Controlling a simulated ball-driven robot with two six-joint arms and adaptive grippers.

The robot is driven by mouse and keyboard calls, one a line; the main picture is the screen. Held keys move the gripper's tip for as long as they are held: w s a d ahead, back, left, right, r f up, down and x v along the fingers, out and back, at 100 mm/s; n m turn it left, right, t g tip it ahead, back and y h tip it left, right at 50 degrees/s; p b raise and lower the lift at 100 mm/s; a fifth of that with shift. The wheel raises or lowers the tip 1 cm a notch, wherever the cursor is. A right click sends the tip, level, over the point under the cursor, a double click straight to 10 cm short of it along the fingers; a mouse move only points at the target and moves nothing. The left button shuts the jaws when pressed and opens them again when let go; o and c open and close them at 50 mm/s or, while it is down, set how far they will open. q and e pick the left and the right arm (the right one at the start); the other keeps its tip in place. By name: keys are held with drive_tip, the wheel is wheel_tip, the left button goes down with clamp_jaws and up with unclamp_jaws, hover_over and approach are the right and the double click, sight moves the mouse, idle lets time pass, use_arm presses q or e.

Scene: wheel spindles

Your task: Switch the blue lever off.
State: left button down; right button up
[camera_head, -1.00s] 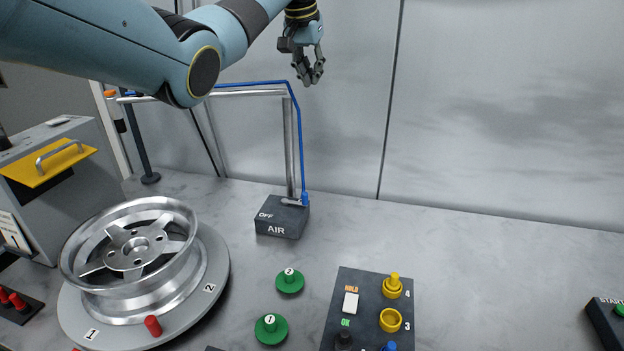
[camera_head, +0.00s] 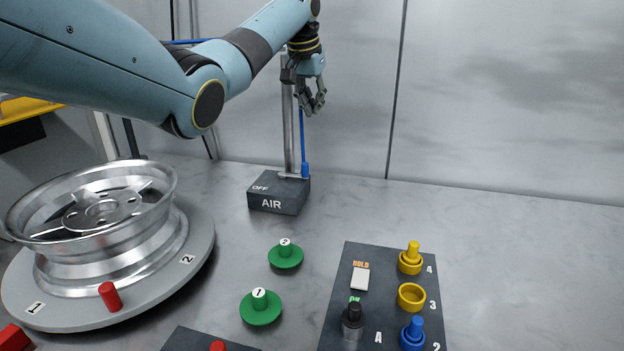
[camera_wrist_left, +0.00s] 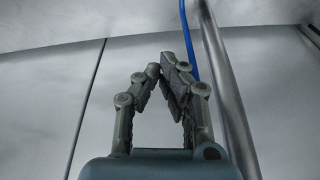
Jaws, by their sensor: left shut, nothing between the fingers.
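The dark AIR box (camera_head: 278,198) stands on the bench near the back wall, with OFF written on the left of its top. A short upright blue piece (camera_head: 305,170), which looks like the blue lever, stands at the right rear of the box beside a steel pipe. A thin blue line rises from it. My left gripper (camera_head: 312,108) is shut and empty, above the box and in front of the pipe, apart from the blue piece. In the left wrist view its fingers (camera_wrist_left: 158,74) meet at the tips, with the blue line (camera_wrist_left: 187,40) and pipe (camera_wrist_left: 222,75) behind. My right gripper is out of view.
A silver wheel (camera_head: 105,230) lies on a grey turntable (camera_head: 190,262) at left. Green knobs (camera_head: 285,257) and a dark control panel (camera_head: 340,270) with yellow and blue parts are in front. The bench at right is bare.

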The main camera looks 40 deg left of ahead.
use_arm(q)
wheel_tip(320, 180, down, 3)
drive_tip(key=shift+f+b, duration=0.1)
drive_tip(key=shift+b, duration=0.75)
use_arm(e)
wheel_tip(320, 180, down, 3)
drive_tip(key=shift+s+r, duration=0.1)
use_arm(q)
drive_tip(key=d+b+x, duration=0.1)
drive_tip(key=b+x, duration=0.1)
drive_tip(key=x, duration=0.8)
drive_tip(key=shift+s+d+p, duration=0.2)
drive_tip(key=shift+s+p, duration=1.1)
drive_tip(key=shift+s, duration=0.65)
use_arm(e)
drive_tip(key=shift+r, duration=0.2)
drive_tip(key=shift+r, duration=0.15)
